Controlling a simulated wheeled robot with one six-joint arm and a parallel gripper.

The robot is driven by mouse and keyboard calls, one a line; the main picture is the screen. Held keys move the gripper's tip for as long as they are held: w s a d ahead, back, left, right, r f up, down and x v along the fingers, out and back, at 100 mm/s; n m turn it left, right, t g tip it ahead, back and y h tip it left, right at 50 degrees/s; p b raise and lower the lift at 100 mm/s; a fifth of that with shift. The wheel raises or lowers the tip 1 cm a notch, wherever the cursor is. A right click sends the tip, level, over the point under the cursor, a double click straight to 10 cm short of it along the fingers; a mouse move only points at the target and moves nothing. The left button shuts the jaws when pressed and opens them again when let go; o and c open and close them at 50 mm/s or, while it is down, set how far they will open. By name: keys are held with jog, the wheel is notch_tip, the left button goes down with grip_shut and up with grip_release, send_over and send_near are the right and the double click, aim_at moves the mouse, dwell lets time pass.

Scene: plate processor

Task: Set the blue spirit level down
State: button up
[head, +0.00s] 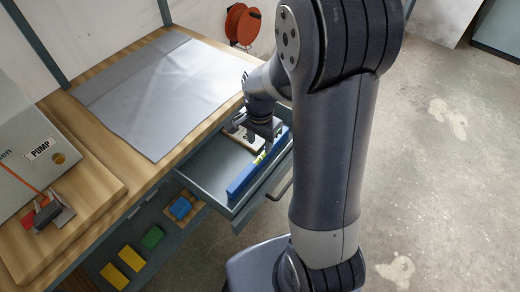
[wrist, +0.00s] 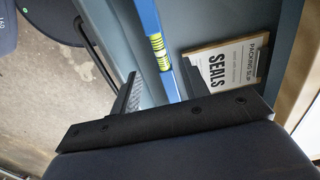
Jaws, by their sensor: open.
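The blue spirit level (head: 242,180) lies in the open grey drawer (head: 207,164), along its front side. It also shows in the wrist view (wrist: 150,20), with its yellow-green vial. My gripper (head: 259,143) is over the drawer at the level's far part. In the wrist view my gripper (wrist: 159,70) is open, with one dark finger on each side of the level and gaps between. The level's end nearest the palm is hidden behind the gripper. I cannot tell how high the fingers are above the drawer floor.
A "SEALS" packing slip on a wooden-edged tray (wrist: 228,65) lies in the drawer beside the right finger. A grey mat (head: 160,85) covers the bench. The drawer handle (head: 281,188) sticks out.

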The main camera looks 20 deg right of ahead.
notch_tip(320, 180, up, 4)
jog(key=shift+r, duration=0.1)
dwell(1.3)
